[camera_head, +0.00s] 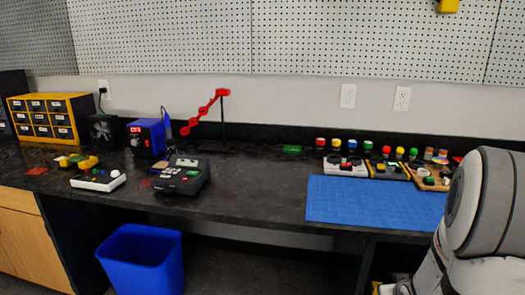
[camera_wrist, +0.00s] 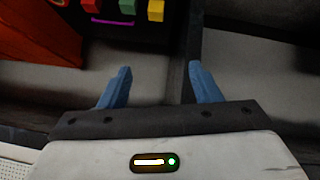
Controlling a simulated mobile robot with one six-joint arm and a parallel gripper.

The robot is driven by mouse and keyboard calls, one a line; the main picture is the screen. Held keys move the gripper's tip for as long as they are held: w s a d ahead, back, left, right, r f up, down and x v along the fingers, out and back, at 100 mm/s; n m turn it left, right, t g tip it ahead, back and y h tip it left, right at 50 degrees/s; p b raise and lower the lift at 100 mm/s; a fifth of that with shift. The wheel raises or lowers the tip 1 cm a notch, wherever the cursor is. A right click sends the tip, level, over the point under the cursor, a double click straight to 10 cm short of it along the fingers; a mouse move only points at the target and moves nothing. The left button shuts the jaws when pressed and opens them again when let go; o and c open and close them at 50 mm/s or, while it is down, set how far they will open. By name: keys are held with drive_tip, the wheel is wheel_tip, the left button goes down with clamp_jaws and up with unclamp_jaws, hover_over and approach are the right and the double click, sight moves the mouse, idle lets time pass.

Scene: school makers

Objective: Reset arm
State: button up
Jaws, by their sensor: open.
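My gripper (camera_wrist: 158,84) shows in the wrist view with its two blue fingers apart and nothing between them. Beyond the fingers are a grey surface and a dark vertical strip. In the head view my white and grey arm is at the lower right, in front of the bench's right end. The gripper itself is not visible in the head view.
A black bench (camera_head: 260,190) holds a blue mat (camera_head: 370,202), several coloured buttons, a black device (camera_head: 182,177), a white controller (camera_head: 98,181) and a yellow drawer cabinet (camera_head: 80,105). A blue bin (camera_head: 142,262) stands below. The wrist view shows an orange object (camera_wrist: 35,35) at upper left.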

drive_tip(key=s+a+r+g+p, duration=0.15)
drive_tip(key=a+r+p, duration=0.35)
drive_tip(key=r, duration=0.5)
drive_tip(key=s+a+r+g+p, duration=0.15)
drive_tip(key=a+r+p, duration=0.35)
drive_tip(key=r, duration=0.5)
drive_tip(key=s+a+r+g+y+p, duration=0.3)
drive_tip(key=s+a+r+p, duration=0.6)
drive_tip(key=s+a+r, duration=0.3)
wheel_tip(320, 180, up, 3)
drive_tip(key=shift+s+a+r+n+p, duration=0.1)
drive_tip(key=shift+s+a+n+p, duration=0.2)
drive_tip(key=shift+s+n, duration=0.1)
drive_tip(key=shift+d, duration=0.1)
